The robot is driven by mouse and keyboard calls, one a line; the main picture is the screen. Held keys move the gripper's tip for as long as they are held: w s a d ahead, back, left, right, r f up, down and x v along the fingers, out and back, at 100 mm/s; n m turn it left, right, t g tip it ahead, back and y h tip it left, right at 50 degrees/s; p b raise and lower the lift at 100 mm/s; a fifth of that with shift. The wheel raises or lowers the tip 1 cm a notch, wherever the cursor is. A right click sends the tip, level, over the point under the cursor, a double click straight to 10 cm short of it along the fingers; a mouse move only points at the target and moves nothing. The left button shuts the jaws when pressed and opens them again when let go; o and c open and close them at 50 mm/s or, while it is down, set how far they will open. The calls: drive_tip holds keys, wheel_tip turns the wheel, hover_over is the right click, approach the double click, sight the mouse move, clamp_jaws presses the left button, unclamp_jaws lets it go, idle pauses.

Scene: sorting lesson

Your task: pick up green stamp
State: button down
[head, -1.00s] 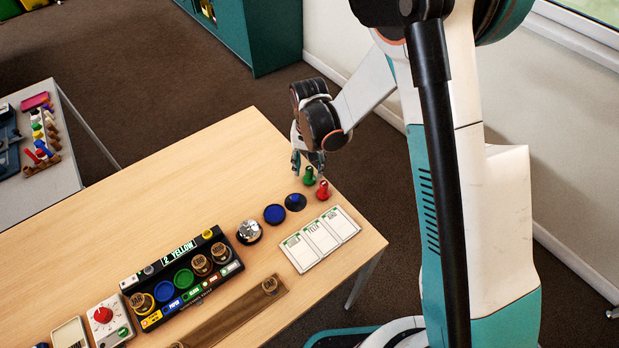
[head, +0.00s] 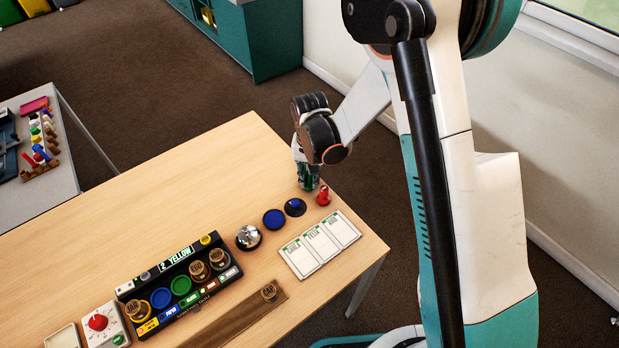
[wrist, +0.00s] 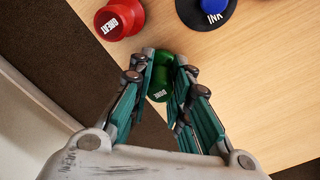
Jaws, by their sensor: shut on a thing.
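The green stamp (wrist: 161,77) stands near the table's far right corner, between the fingers of my gripper (wrist: 162,72) in the wrist view. My gripper is shut on it, with a finger on each side. In the head view my gripper (head: 308,180) points down at the table and mostly hides the green stamp; only a little green shows between the fingers. I cannot tell whether the stamp is lifted off the table.
A red stamp (head: 323,196) stands close beside my gripper and also shows in the wrist view (wrist: 119,19). A dark ink pad with a blue knob (head: 295,207), a blue disc (head: 273,219), a silver bell (head: 248,237) and white cards (head: 320,244) lie nearer. The table's left part is clear.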

wheel_tip(320, 180, up, 20)
drive_tip(key=p, duration=0.6)
drive_tip(key=shift+p, duration=0.3)
drive_tip(key=c, duration=2.1)
unclamp_jaws()
drive_tip(key=shift+c, duration=0.2)
clamp_jaws()
drive_tip(key=shift+c, duration=0.6)
unclamp_jaws()
drive_tip(key=s+a+f+n+b, duration=0.1)
drive_tip(key=s+a+f, duration=0.2)
drive_tip(key=f, duration=0.1)
drive_tip(key=s+a+f+n+b, duration=0.1)
drive_tip(key=s+a+f+b, duration=0.1)
drive_tip(key=s+a+f, duration=0.2)
drive_tip(key=s+a+f+n+b, duration=0.2)
drive_tip(key=s+a+f, duration=0.1)
drive_tip(key=s+f, duration=0.1)
drive_tip(key=shift+a+f, duration=0.15)
drive_tip(key=shift+f, duration=0.3)
drive_tip(key=shift+c, duration=0.5)
drive_tip(key=shift+s+f, duration=0.2)
drive_tip(key=shift+f, duration=0.25)
drive_tip(key=shift+f+b, duration=0.55)
drive_tip(key=shift+f, duration=0.05)
